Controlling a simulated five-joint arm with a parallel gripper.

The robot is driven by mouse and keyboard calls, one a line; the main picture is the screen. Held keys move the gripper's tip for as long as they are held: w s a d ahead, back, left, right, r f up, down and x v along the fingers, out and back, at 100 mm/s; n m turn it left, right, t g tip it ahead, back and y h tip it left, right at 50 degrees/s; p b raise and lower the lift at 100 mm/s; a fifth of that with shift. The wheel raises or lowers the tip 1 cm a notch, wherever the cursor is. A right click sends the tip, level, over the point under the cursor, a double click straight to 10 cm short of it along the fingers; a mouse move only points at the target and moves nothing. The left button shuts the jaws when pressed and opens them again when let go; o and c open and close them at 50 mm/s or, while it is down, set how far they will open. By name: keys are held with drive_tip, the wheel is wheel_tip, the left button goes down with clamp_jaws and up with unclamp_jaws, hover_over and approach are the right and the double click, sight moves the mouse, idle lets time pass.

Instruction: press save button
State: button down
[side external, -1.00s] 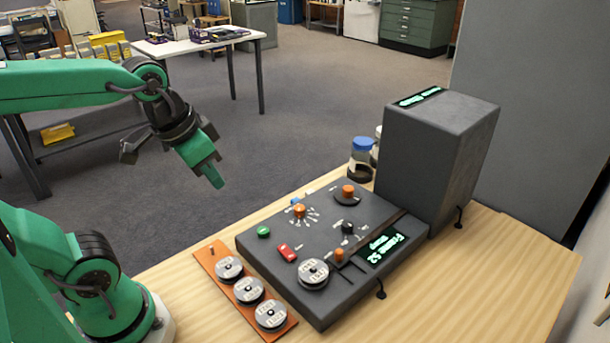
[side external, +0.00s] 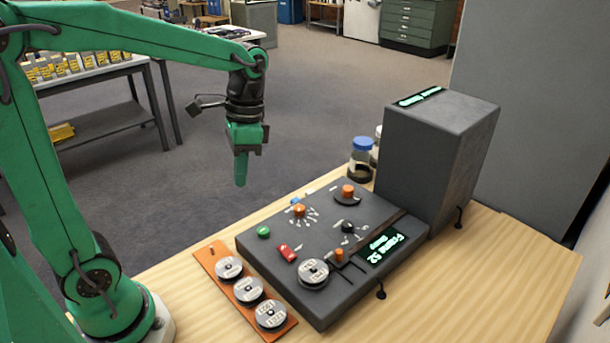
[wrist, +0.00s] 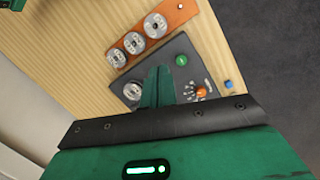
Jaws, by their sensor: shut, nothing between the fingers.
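A dark control panel (side external: 330,225) lies on the wooden table. On it are a round green button (side external: 263,231), a red control (side external: 288,252) and orange knobs, one (side external: 299,211) near the far left edge. A small blue piece (side external: 295,201) shows at that far edge. No save label is readable. My gripper (side external: 240,184) is shut and empty, pointing down, above and to the left of the panel, apart from it. In the wrist view its fingers (wrist: 158,75) cover part of the panel; the green button (wrist: 181,60) shows to their right, the blue piece (wrist: 229,85) farther right.
An orange board (side external: 213,262) with several silver discs lies left of the panel. A tall grey box (side external: 440,150) with a lit display stands behind right. A blue-capped jar (side external: 360,160) is beside it. A lit display (side external: 382,246) is on the panel. The table's right front is clear.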

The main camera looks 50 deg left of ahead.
sight(266, 229)
drive_tip(key=w+a+f+m+g, duration=0.1)
drive_tip(key=w+f+m+g, duration=0.2)
drive_tip(key=w+f+g, duration=0.2)
drive_tip(key=shift+f+h, duration=0.3)
idle(0.4)
drive_tip(key=shift+f, duration=0.15)
drive_tip(key=shift+f, duration=4.25)
drive_tip(key=shift+f, duration=0.85)
drive_tip(key=shift+r, duration=0.15)
idle(0.5)
drive_tip(key=shift+r, duration=0.7)
